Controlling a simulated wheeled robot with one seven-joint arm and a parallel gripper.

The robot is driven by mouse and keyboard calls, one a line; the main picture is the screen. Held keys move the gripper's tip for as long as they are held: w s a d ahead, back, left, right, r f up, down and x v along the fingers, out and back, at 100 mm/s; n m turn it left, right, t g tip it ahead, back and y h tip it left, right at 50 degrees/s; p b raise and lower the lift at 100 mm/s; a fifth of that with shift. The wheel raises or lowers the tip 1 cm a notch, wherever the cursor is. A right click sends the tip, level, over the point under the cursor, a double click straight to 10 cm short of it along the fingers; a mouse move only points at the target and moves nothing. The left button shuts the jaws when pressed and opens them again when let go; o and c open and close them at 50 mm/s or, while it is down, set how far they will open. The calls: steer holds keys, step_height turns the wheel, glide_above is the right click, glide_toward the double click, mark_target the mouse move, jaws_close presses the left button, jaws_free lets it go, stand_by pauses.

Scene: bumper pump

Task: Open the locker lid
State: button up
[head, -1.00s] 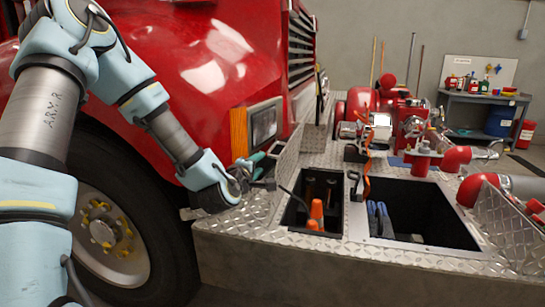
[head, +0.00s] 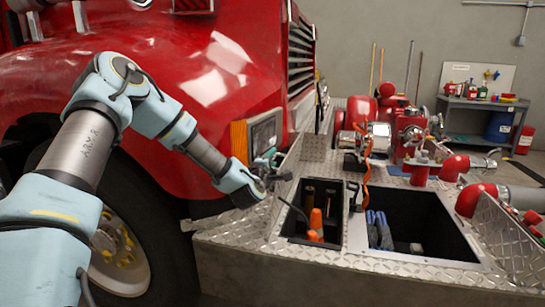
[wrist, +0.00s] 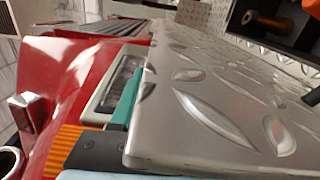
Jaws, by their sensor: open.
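The diamond-plate locker lid (head: 289,160) stands raised at the left side of the small locker (head: 285,222), whose opening is uncovered. The lid also fills much of the wrist view (wrist: 215,110), close to the camera. My gripper (head: 273,160) is at the lid's outer side, by the truck's headlight. In the wrist view its teal and dark fingers (wrist: 108,127) lie beside the lid's edge and are partly hidden by it. The jaws are open; whether they touch the lid cannot be told. Orange-topped items (head: 315,222) and brown cylinders (head: 309,194) are in the locker.
The red truck fender and headlight (head: 264,134) are close on the left. A larger open compartment (head: 440,222) with blue gloves (head: 379,230) lies to the right. Red pump fittings (head: 412,135) stand behind it. Another tread-plate panel (head: 510,235) leans at far right.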

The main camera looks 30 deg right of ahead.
steer(key=shift+w+d, duration=0.15)
jaws_close()
stand_by(0.4)
stand_by(1.0)
